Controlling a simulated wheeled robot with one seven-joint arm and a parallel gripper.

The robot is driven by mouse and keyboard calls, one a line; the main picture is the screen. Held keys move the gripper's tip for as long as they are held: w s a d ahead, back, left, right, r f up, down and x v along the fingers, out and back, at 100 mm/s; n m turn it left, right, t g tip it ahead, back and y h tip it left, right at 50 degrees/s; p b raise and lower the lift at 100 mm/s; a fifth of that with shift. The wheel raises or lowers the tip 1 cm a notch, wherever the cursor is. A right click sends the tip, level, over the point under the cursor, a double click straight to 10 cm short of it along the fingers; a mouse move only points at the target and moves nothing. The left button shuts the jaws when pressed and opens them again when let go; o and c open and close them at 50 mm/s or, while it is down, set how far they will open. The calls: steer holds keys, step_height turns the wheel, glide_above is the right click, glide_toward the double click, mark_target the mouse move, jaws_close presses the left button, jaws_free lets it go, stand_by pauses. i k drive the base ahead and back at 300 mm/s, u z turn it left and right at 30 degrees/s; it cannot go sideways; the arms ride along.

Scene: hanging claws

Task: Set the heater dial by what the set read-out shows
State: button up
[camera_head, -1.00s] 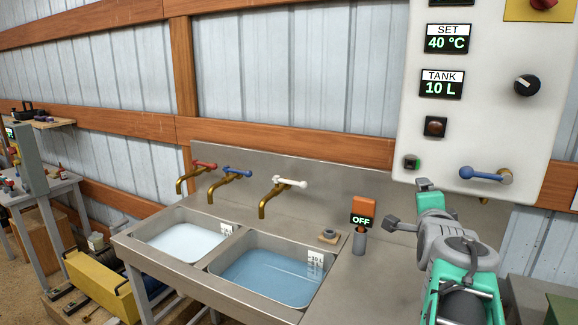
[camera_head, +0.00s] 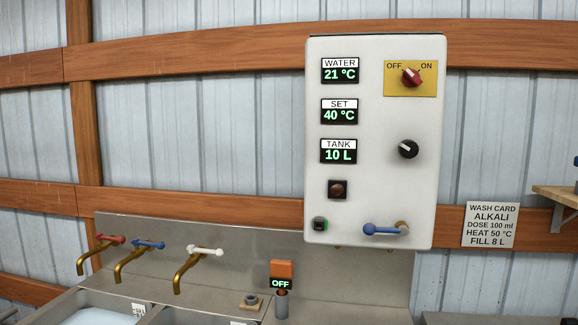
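The white heater panel (camera_head: 375,215) hangs on the wall at right of centre. Its black heater dial (camera_head: 408,149) has a white pointer mark toward the upper left. The set read-out (camera_head: 339,112) shows 40 °C. The water read-out (camera_head: 340,71) above it shows 21 °C, and the tank read-out (camera_head: 339,151) below shows 10 L. A red switch (camera_head: 412,77) sits on a yellow plate marked OFF and ON. The wash card (camera_head: 490,225) reads ALKALI, dose 100 ml, heat 50 °C, fill 8 L. My gripper is outside the current view.
A blue-handled lever (camera_head: 385,229) sticks out at the panel's bottom. Red, blue and white-handled taps (camera_head: 190,262) stand over the sinks at lower left. An orange device (camera_head: 281,270) reading OFF stands below the panel. A wooden shelf (camera_head: 556,195) is at the right edge.

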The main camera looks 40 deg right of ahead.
mark_target(408, 149)
steer(key=z, duration=1.85)
